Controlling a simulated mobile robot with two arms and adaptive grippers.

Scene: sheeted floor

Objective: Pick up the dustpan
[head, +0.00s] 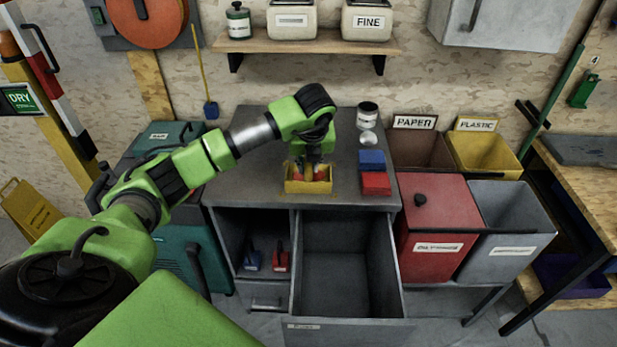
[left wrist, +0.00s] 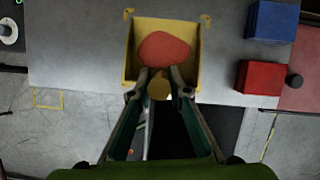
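The dustpan (head: 291,187) is a yellow, open-sided pan on the grey worktop, with a rounded red piece (left wrist: 163,48) lying in it. Its round yellow handle (left wrist: 158,87) points up toward the left wrist camera. My left gripper (head: 313,165) reaches down over the pan from above. In the left wrist view its two fingertips (left wrist: 160,77) lie close against both sides of the handle and appear shut on it. The pan appears to rest on the worktop between yellow corner marks. My right gripper is not in view.
Blue blocks (head: 371,159) and red blocks (head: 376,183) stand just right of the pan. A jar (head: 368,114) stands behind them. Below, a drawer (head: 335,255) is pulled open and empty. Red (head: 440,215) and grey (head: 508,215) bins stand right. A shelf (head: 300,43) hangs above.

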